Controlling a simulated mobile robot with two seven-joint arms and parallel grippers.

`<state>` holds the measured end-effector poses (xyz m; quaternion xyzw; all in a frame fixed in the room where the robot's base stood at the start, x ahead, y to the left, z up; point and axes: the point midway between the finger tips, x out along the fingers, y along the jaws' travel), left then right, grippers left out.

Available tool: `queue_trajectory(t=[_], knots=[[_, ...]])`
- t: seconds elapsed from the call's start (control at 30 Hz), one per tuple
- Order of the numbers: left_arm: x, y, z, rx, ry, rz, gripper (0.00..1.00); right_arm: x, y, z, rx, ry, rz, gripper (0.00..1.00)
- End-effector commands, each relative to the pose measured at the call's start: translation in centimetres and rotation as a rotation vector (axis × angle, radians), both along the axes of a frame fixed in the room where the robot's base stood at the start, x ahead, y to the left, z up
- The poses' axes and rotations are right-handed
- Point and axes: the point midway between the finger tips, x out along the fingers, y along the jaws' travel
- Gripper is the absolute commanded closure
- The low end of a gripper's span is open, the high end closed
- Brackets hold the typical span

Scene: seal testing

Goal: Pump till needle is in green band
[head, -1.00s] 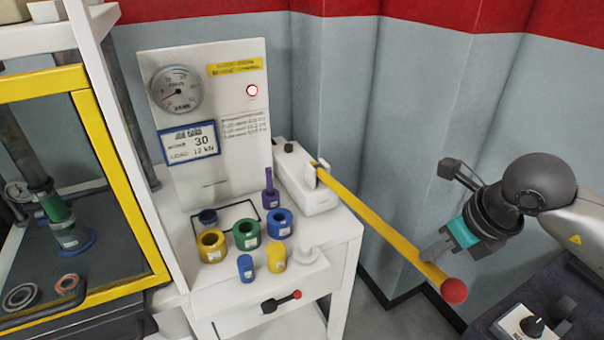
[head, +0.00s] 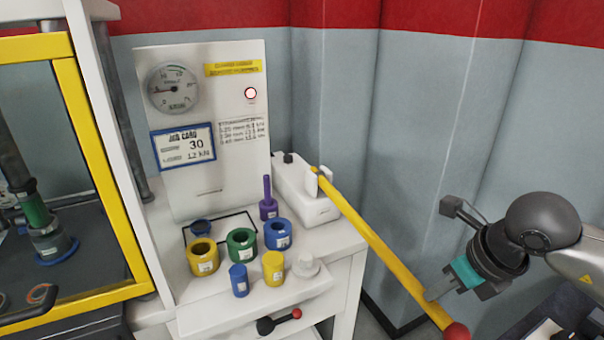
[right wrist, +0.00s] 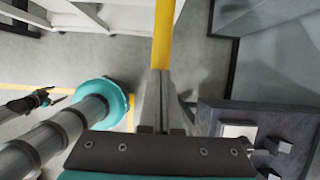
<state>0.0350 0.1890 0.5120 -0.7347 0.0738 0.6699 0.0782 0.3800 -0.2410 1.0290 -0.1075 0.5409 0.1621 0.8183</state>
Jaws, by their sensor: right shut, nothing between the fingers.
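The yellow pump lever (head: 375,239) slopes from the white pump block (head: 306,200) down to a red knob (head: 457,332) at the lower edge of the head view. My right gripper (head: 433,297) is shut and empty, its fingertips at the lever just above the knob. In the right wrist view the lever (right wrist: 163,35) runs straight ahead beyond the closed fingers (right wrist: 154,95); I cannot tell whether they touch it. The round gauge (head: 172,88) is on the white panel; its needle points roughly left, and the green band is too small to place surely. My left gripper is not seen.
A job card (head: 184,146) reading 30 and 12 kN hangs below the gauge. A red-ringed light (head: 250,93) sits on the panel. Coloured rings, such as a green one (head: 242,245), stand on the bench. A yellow-framed guard (head: 88,160) is left. The grey wall is behind the lever.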

Motion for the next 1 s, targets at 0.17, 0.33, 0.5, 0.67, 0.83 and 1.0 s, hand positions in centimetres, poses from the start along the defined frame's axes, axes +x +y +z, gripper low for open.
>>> queue_trajectory(t=[0.17,0.33,0.5,0.67,0.83,1.0], knots=[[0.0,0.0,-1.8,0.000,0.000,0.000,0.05,-0.2,0.0,-1.9,-0.002,0.007,0.000,1.00],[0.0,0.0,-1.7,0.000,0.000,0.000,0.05,-0.2,0.0,-1.9,-0.002,0.007,0.000,1.00],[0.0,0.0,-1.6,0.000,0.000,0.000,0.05,-0.2,0.0,-1.7,-0.002,0.007,0.000,1.00],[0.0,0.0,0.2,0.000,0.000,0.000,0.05,-0.1,0.0,0.7,-0.001,0.005,0.001,1.00],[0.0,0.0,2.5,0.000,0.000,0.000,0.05,0.1,0.0,4.0,-0.002,0.002,0.002,1.00],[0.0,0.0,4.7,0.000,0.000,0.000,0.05,0.2,0.1,7.1,0.000,0.002,0.001,1.00]])
